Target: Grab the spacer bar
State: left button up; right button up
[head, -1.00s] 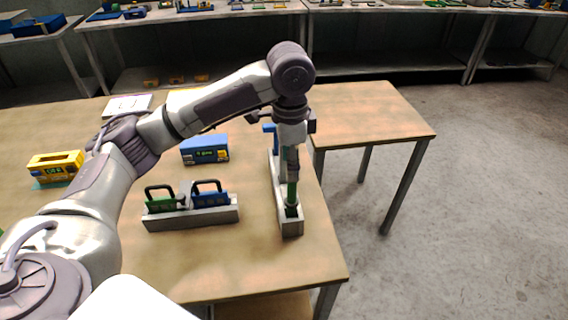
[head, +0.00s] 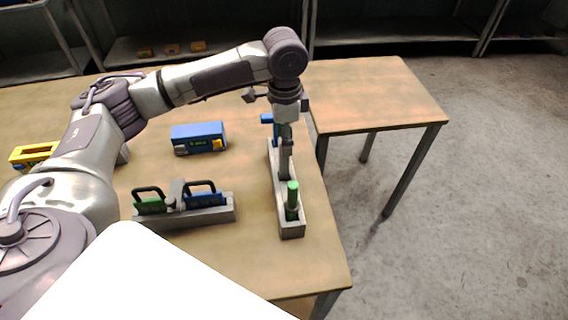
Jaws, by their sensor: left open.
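My left gripper (head: 286,150) is open and points down over the middle of the long grey rack (head: 291,229) near the table's right edge. A green upright handle (head: 292,195) stands at the rack's near end, and a blue-topped piece (head: 267,118) stands at its far end, partly behind the gripper. The fingers hide the middle of this rack, so I cannot tell whether they touch anything there. A second grey rack (head: 187,218) holds a green-bodied die (head: 151,206) and a blue-bodied die (head: 207,199), with a grey piece (head: 177,193) between them. I cannot tell which piece is the spacer bar.
A blue box (head: 199,138) with a yellow patch sits behind the second rack. A side table (head: 375,95) at the right is bare. The wooden table (head: 260,270) is clear at its front right.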

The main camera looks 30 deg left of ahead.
aim_at(283, 162)
pick_arm(q)
jog(key=shift+w+a+f, duration=0.1)
jog(key=shift+f, duration=0.55)
notch_tip(283, 162, down, 5)
jog(key=shift+w+a+r+p, duration=0.1)
jog(key=shift+p, duration=0.8)
jog(key=shift+c, duration=1.9)
grip_shut()
pick_arm(e)
jog(key=shift+w+a+r, duration=0.3)
jog(key=shift+w+r, duration=0.55)
jog(key=shift+r, duration=0.1)
